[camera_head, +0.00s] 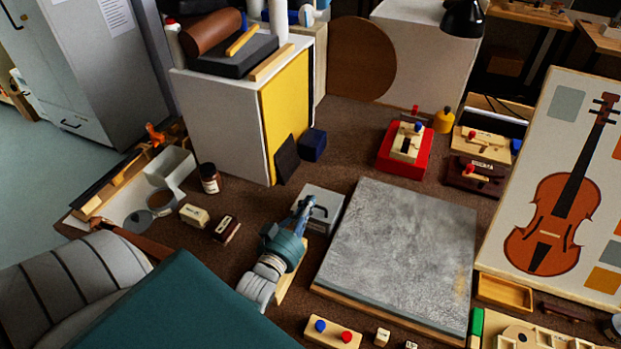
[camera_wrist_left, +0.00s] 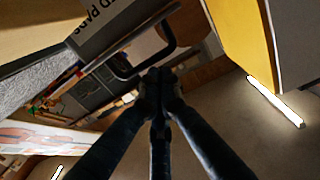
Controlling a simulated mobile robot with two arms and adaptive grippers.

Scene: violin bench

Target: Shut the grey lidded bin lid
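The grey lidded bin (camera_head: 328,198) stands against the left edge of the large grey slab, partly covered by my left gripper. In the left wrist view its grey panel (camera_wrist_left: 112,22) carries dark lettering ending in "PADS" and a black bar handle (camera_wrist_left: 150,64). I cannot tell how far the lid is open. My left gripper (camera_head: 304,207) is at the bin's near side, by the handle. In the left wrist view its fingers (camera_wrist_left: 157,82) come together just short of the handle or touching it, with nothing visible between them. My right gripper is out of view.
The grey slab (camera_head: 400,250) lies right of the bin. A white cabinet with a yellow side (camera_head: 287,110) stands behind it, with a dark blue block (camera_head: 313,145) nearby. A brown jar (camera_head: 209,178) and small blocks (camera_head: 194,215) lie left. Bench between jar and cabinet is partly bare.

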